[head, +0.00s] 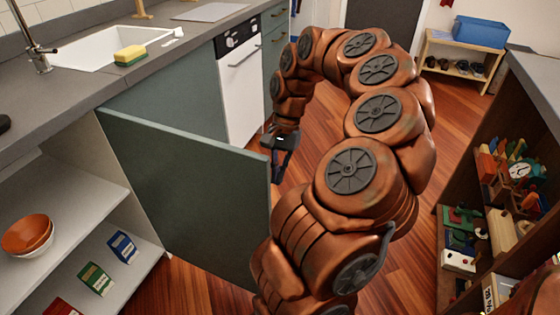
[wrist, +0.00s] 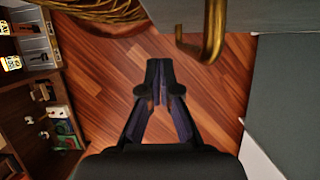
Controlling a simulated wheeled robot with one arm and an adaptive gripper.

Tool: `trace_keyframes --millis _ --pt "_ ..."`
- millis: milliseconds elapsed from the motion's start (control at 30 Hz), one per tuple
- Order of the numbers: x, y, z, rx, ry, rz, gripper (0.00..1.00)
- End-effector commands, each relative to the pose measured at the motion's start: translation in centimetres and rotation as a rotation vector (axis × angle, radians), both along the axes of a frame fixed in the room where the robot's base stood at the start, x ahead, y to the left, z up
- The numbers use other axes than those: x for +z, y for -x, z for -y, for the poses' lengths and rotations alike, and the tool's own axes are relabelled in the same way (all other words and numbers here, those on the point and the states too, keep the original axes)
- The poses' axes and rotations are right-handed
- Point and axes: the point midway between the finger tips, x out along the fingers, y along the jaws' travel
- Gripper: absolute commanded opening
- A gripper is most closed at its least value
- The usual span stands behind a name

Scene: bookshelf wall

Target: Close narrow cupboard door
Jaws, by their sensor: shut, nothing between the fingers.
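The narrow cupboard door (head: 190,190) is a grey-green panel standing wide open, jutting out from the counter in the head view. Behind it, the cupboard's white shelves (head: 70,190) are exposed. In the wrist view my gripper (wrist: 159,75) is shut and empty over the wood floor. The brass door handle (wrist: 212,35) hangs near the fingertips at the top right, apart from them, with a pale strip of the door (wrist: 225,14) behind it.
Bowls (head: 27,235) and several small boxes stand on the cupboard shelves. A white dishwasher (head: 243,95) is in the counter front beyond the door. A dark bookshelf (head: 455,165) with toys stands at right. Wood floor (head: 310,165) lies between. A wicker item (wrist: 95,10) shows top left.

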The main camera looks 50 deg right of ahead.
Motion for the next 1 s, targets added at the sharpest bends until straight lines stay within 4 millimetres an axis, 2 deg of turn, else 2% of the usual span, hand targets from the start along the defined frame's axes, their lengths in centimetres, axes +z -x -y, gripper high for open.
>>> trace_keyframes --millis 200,400,1000 --pt "0.0 0.6 -2.4 0.003 -0.001 0.002 0.00" --pt "0.0 0.9 -3.5 -0.001 0.000 0.002 0.00" --pt "0.0 1.1 -4.0 -0.012 0.000 0.001 0.00"
